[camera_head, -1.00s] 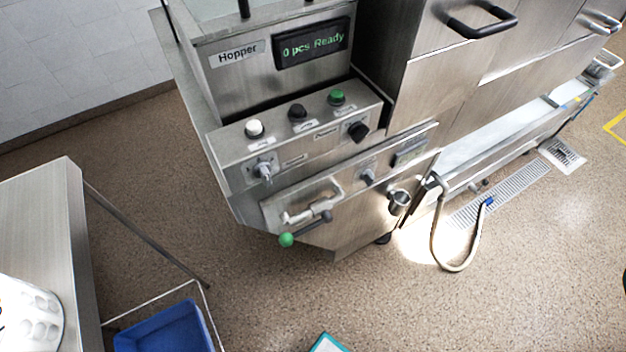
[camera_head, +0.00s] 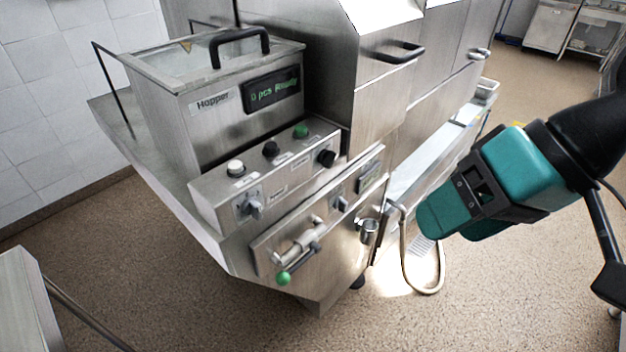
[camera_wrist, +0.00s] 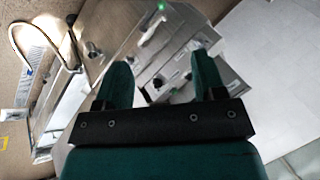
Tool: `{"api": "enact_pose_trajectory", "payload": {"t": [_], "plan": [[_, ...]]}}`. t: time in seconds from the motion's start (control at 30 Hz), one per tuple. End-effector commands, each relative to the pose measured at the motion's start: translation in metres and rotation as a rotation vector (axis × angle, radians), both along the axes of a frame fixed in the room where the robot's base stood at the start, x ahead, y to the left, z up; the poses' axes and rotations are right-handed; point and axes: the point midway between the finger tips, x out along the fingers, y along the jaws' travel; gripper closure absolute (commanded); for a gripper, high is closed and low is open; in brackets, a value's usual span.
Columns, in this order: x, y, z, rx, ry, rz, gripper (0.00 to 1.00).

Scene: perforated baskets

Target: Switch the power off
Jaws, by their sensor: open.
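The steel machine marked Hopper (camera_head: 213,101) has a control box (camera_head: 210,195) on its front. On its top are a white button (camera_head: 235,167), a black button (camera_head: 270,149) and a green button (camera_head: 301,132). Its front carries a grey rotary switch (camera_head: 252,204) at left and a black knob (camera_head: 326,157) at right. The labels are too small to read, so I cannot tell which one is the power switch. My teal gripper (camera_head: 437,222) is right of the box, apart from it. In the wrist view its fingers (camera_wrist: 162,65) are spread and empty, with the machine beyond.
Below the box are a small grey knob (camera_head: 341,203), a green-ended lever (camera_head: 283,278) and a metal cup (camera_head: 368,230). A hose (camera_head: 407,262) hangs near my gripper. A table (camera_head: 22,300) stands at lower left. Floor in front is clear.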

Motion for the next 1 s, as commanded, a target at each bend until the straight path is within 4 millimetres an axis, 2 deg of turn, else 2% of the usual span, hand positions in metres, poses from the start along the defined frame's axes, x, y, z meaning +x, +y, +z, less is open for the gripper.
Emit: {"api": "enact_pose_trajectory", "payload": {"t": [0.03,0.1,0.27,0.4,0.6,0.7,0.87,1.0], "plan": [[0.010,0.006,-0.041,0.072,0.031,-0.086,0.36],[0.025,0.017,-0.064,0.198,0.083,-0.220,0.36],[0.062,0.032,-0.103,0.515,0.247,-0.524,0.36],[0.097,0.028,-0.127,0.806,0.426,-0.768,0.36],[0.135,0.006,-0.142,1.138,0.656,-0.996,0.36],[0.145,-0.004,-0.143,1.234,0.726,-1.050,0.36],[0.152,-0.008,-0.138,1.293,0.772,-1.079,0.36],[0.158,-0.001,-0.132,1.294,0.780,-1.077,0.36]]}}
